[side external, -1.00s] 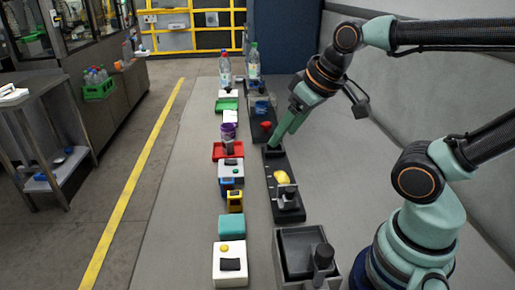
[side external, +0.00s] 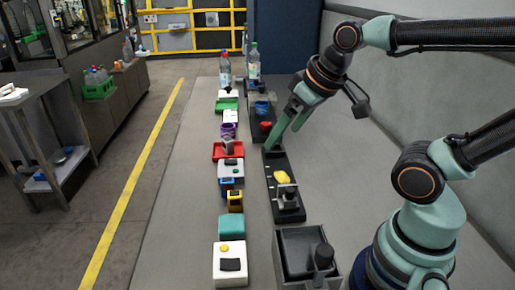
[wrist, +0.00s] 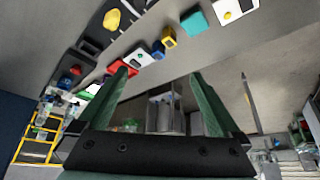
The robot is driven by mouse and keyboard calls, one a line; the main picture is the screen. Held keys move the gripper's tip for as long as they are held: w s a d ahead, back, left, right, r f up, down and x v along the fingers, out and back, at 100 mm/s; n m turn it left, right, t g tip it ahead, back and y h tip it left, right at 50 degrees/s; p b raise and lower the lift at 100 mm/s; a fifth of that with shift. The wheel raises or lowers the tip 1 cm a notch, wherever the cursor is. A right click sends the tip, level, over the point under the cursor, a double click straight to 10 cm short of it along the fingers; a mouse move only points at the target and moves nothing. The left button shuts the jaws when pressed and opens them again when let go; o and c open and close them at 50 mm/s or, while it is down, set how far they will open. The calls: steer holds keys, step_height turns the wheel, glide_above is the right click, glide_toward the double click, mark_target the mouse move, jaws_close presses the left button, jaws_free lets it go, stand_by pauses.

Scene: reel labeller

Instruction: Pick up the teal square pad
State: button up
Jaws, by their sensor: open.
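The teal square pad (side external: 231,224) lies flat on the grey table in the side view, between the yellow block and the white box with a yellow button. It also shows near the top of the wrist view (wrist: 194,22). My gripper (side external: 281,134) is well behind the pad and to its right, above the far end of the dark tray row. Its two green fingers are spread and empty, as the wrist view also shows (wrist: 158,80). The pad is uncovered and not between the fingers.
A yellow block (side external: 235,200) and the white box (side external: 230,264) stand close to the pad. A dark tray (side external: 284,190) holds a yellow piece to the right. An open dark bin (side external: 296,258) stands at front right. The table left of the row is bare.

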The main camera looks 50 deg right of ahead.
steer(key=n+g, duration=0.6)
steer(key=n, duration=0.3)
glide_above(232, 222)
step_height(232, 222, down, 13)
steer(key=f, duration=0.5)
steer(key=shift+s+a+f, duration=0.1)
steer(key=shift+s+f, duration=0.15)
steer(key=shift+f, duration=0.1)
steer(key=shift+w+f, duration=0.15)
steer(key=shift+f, duration=1.4)
steer(key=shift+w+f, duration=0.1)
steer(key=shift+f, duration=1.4)
steer(key=c, duration=1.2)
